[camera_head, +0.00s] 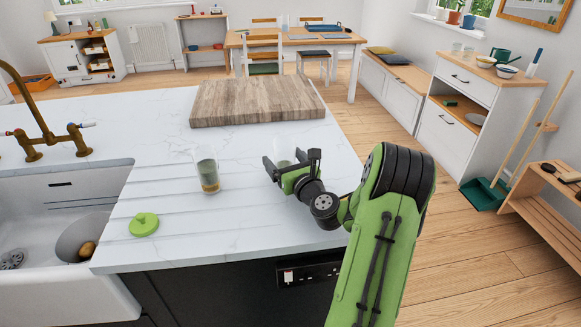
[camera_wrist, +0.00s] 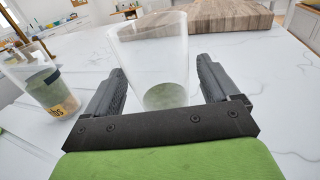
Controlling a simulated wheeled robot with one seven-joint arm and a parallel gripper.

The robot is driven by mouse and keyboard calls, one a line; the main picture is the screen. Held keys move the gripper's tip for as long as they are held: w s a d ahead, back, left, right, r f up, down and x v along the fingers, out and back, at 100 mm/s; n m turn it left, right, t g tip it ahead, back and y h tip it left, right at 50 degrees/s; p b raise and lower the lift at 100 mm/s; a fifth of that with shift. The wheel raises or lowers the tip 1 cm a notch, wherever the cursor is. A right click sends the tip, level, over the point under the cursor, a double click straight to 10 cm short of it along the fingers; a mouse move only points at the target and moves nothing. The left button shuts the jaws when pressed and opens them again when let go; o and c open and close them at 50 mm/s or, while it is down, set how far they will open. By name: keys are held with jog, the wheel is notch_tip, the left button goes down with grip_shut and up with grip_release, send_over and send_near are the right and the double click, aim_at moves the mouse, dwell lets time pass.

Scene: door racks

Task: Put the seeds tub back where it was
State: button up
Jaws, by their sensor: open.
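A clear tub (camera_head: 284,151) stands on the white worktop between the spread fingers of my gripper (camera_head: 291,159). In the wrist view this tub (camera_wrist: 155,50) is upright, with pale green speckling at its bottom; I see no label on it. My gripper (camera_wrist: 161,75) is open around it, with gaps beside the fingers. A second clear tub (camera_head: 207,174) stands to the left, holding brownish contents. A green knobbed lid (camera_head: 145,224) lies apart near the sink.
A thick wooden board (camera_head: 258,102) lies behind the tubs. The sink (camera_head: 50,210) with a brass tap (camera_head: 42,135) is at the left. The worktop's edge is close to my arm.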

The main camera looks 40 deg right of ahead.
jog(key=b+v, duration=0.1)
jog(key=v, duration=0.3)
jog(key=b+v, duration=0.1)
jog(key=v, duration=0.4)
jog(key=shift+s+f, duration=0.2)
jog(key=shift+s+f+b, duration=0.15)
jog(key=shift+s+b, duration=0.15)
jog(key=shift+b, duration=0.9)
jog(key=shift+s+a+b, duration=0.25)
jog(key=shift+s+b, duration=0.1)
jog(key=shift+b, duration=0.3)
jog(key=shift+s+a+r+b, duration=0.2)
jog(key=shift+s+r+b, duration=0.15)
jog(key=shift+s+b, duration=0.15)
